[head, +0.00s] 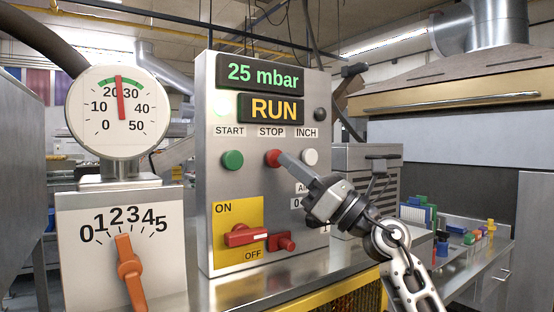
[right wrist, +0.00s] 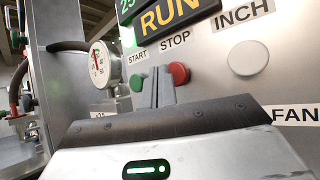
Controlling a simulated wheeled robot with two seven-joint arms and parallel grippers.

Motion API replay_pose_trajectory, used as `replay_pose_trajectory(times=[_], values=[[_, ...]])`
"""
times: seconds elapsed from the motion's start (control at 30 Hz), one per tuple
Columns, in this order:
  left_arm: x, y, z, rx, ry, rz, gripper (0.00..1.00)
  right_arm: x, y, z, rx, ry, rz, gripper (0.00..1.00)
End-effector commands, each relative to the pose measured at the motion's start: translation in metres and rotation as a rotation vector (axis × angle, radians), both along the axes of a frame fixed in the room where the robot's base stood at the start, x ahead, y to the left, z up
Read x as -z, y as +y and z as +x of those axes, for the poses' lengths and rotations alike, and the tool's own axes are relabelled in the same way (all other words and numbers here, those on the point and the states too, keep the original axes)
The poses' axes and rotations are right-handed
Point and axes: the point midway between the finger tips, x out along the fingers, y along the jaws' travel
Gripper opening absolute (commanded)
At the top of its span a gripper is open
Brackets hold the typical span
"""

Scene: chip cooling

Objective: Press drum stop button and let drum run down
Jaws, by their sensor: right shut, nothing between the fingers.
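The red STOP button (head: 272,158) sits between the green START button (head: 233,160) and the white INCH button (head: 310,157) on the grey control panel (head: 228,185). My right gripper (head: 284,157) is shut and empty. In the head view its fingertips overlap the right edge of the STOP button. In the right wrist view the shut fingers (right wrist: 158,82) point toward the panel just left of the red button (right wrist: 179,73); whether they touch it I cannot tell. The display (head: 272,109) reads RUN in yellow. My left gripper is out of view.
The upper display (head: 263,75) reads 25 mbar. A round gauge (head: 118,112) points between 20 and 30. An orange lever (head: 130,270) is at lower left. A red ON/OFF switch (head: 245,235) and another red knob (head: 282,242) are low on the panel, below my right gripper.

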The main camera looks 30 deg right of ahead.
Motion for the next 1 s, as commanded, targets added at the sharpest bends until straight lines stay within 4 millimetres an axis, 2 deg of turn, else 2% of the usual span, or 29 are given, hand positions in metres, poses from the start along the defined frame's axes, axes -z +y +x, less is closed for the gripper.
replay_pose_trajectory(times=[0.6,1.0], values=[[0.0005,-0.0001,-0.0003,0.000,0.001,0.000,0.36,0.0000,0.0000,0.0002,0.000,0.000,0.000,0.00],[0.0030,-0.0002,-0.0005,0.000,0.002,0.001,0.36,0.0000,0.0006,0.0087,0.001,0.000,-0.001,0.00]])
